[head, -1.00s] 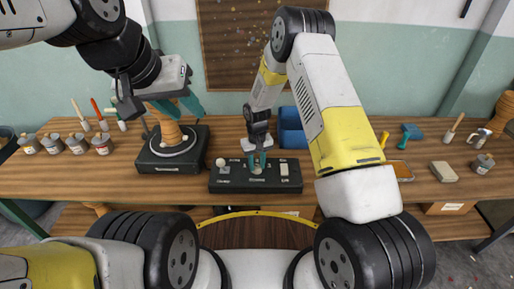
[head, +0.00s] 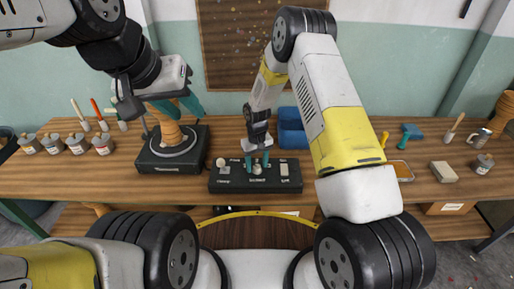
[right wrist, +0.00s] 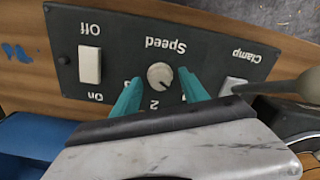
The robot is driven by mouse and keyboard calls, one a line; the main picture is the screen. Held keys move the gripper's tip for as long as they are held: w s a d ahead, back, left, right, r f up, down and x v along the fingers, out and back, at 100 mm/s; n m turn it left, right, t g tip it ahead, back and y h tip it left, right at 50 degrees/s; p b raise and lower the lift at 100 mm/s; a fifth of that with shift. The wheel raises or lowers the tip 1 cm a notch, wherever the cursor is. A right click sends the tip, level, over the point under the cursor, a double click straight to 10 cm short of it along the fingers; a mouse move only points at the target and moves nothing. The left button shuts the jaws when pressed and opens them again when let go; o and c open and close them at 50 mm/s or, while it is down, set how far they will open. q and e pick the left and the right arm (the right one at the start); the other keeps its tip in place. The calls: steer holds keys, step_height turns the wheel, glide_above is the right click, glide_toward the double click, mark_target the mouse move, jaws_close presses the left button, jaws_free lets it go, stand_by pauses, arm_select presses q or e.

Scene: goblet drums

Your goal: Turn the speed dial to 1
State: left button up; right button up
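The speed dial (right wrist: 160,75) is a round pale knob below the upside-down word Speed on the dark control box (right wrist: 120,32). A 2 shows beside it; the other numbers are partly hidden by my fingers. In the head view the dial (head: 257,170) sits mid-box. My right gripper (right wrist: 160,92) is open, its teal fingers on either side of the dial with gaps visible; it also shows in the head view (head: 257,162).
The box also carries an on/off switch (right wrist: 90,65) and a clamp lever (head: 221,163). The drum stands on a dark turntable base (head: 172,163) at the left. Blue bins (head: 291,135) stand behind the box. Paint jars (head: 76,144) are at far left.

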steer(key=shift+r, duration=0.1)
step_height(320, 180, up, 8)
steer(key=shift+f, duration=0.2)
stand_by(0.5)
steer(key=shift+r, duration=0.3)
step_height(320, 180, up, 14)
steer(key=m+t, duration=0.1)
glide_above(257, 166)
steer(key=s+d, duration=0.2)
steer(key=d, duration=0.3)
steer(key=s+d+r+m+t+y, duration=0.1)
steer(key=s+d+r, duration=0.15)
steer(key=r, duration=0.25)
steer(key=s+d+r+t, duration=0.1)
steer(key=s+r, duration=0.3)
steer(key=r, duration=0.1)
steer(key=s+d+r+t, duration=0.1)
steer(key=s+d+r, duration=0.1)
steer(key=s, duration=0.4)
steer(key=s+d+r+m+t, duration=0.1)
steer(key=s+d+r, duration=0.1)
steer(key=s+r, duration=0.2)
steer(key=s+d+r+m+t+y, duration=0.1)
steer(key=s+r, duration=0.2)
steer(key=s, duration=0.6)
steer(key=shift+d+r, duration=0.35)
steer(key=shift+d, duration=0.05)
